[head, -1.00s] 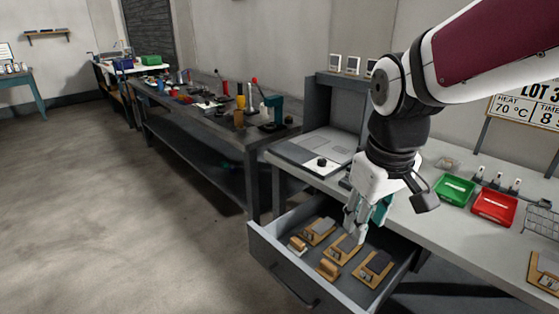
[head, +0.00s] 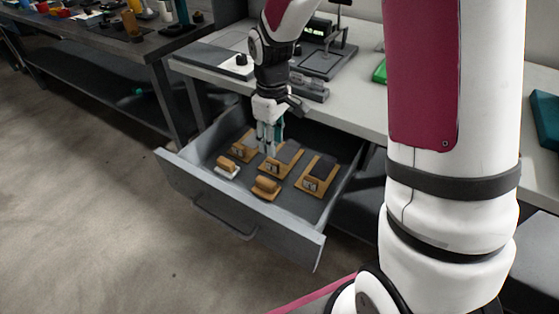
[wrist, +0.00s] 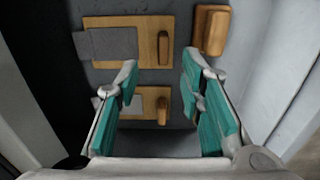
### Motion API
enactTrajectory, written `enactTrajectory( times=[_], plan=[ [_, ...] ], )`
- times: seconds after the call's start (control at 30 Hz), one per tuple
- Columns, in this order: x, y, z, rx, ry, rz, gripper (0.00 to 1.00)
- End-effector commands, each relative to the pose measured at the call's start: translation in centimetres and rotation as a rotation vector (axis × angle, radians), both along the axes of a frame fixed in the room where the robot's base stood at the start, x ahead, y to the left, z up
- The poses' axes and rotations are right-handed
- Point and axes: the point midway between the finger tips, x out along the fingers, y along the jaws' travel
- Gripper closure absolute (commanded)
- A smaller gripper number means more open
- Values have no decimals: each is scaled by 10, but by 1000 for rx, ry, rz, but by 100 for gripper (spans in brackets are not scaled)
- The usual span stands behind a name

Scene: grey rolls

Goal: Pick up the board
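Three wooden boards with dark grey pads lie in the open grey drawer (head: 185,178): a left board (head: 240,153), a middle board (head: 274,168) and a right board (head: 311,186). My gripper (head: 268,148) points down into the drawer, close to the left and middle boards. In the wrist view my gripper (wrist: 160,72) is open, with teal-lined fingers apart and nothing held. One board (wrist: 145,42) shows beyond the fingertips there. Another board (wrist: 148,103) shows between the fingers, partly hidden by the left one. I cannot tell whether the fingers touch anything.
Two small wooden blocks lie at the drawer's front: one on a white base (head: 228,165) and a larger one (head: 266,187). The larger-looking block also shows in the wrist view (wrist: 211,30). Drawer walls stand close around. The workbench (head: 345,108) overhangs the drawer's rear.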

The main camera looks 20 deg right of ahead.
Motion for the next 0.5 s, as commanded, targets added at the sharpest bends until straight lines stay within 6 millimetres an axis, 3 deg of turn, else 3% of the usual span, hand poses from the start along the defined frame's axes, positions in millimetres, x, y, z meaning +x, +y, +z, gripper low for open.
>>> enactTrajectory(
  times=[0.1,0.5],
  plan=[
    [0,0,-20,0,1,0,65],
    [-1,2,-49,0,2,-1,65]
  ],
)
